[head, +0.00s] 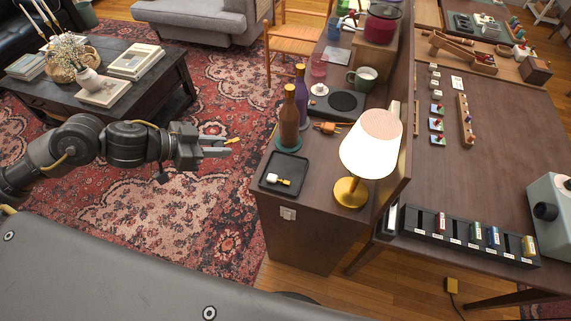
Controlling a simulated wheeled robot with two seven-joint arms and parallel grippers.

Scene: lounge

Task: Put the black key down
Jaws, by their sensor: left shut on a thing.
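My left gripper (222,147) reaches in from the left and hangs over the red patterned rug, left of the tall wooden counter. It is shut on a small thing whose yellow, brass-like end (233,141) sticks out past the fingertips. This looks like the key; its black part is hidden or cannot be told from the dark fingers. A small black tray (267,184) lies at the near end of the counter, right of the gripper. In it lies another small white-and-yellow piece (279,180), apart from the gripper. My right gripper is not in view.
A lamp (371,146) stands on the counter to the right. A dark coffee table (160,98) is at the upper left. Behind the lamp is a table (480,140) with sorted items.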

